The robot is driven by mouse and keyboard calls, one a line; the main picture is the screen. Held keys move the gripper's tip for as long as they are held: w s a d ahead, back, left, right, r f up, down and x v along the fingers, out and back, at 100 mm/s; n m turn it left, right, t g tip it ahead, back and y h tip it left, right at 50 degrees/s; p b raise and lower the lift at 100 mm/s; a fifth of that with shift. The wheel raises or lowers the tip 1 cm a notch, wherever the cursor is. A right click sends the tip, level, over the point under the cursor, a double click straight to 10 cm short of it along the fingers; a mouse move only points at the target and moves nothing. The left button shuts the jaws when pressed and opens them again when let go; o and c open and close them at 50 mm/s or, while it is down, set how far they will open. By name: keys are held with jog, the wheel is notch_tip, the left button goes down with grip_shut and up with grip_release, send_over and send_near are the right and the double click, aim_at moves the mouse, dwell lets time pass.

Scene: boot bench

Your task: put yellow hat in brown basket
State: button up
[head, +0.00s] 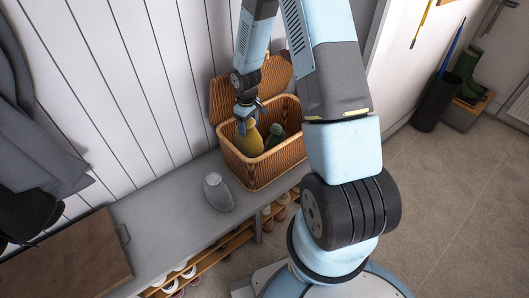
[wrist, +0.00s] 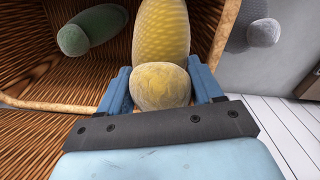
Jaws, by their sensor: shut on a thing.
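The yellow hat (head: 248,143) is in the mouth of the brown basket (head: 265,170), below my gripper (head: 246,115). In the wrist view, the yellow hat (wrist: 162,35) has a knitted body and a paler round pompom. My gripper (wrist: 162,92) has its blue fingers on either side of the pompom and is shut on the hat. The hat hangs with its body inside the basket walls. I cannot tell whether it touches the basket floor. The basket's lid (head: 222,98) stands open at the back.
A green hat (head: 275,134) lies inside the basket; it also shows in the wrist view (wrist: 92,30). A grey hat (head: 217,192) is on the bench (head: 180,222) left of the basket. A brown box (head: 65,262) sits further left. Shoes are on racks below.

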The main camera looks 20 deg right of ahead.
aim_at(249, 148)
notch_tip(249, 148, down, 13)
jog(key=shift+f, duration=0.1)
jog(key=w+d, duration=0.2)
jog(key=shift+w+d, duration=0.1)
jog(key=shift+d, duration=0.2)
jog(key=shift+w+d+f, duration=0.2)
jog(key=shift+f, duration=0.45)
jog(key=o, duration=1.4)
jog(key=shift+r, duration=3.9)
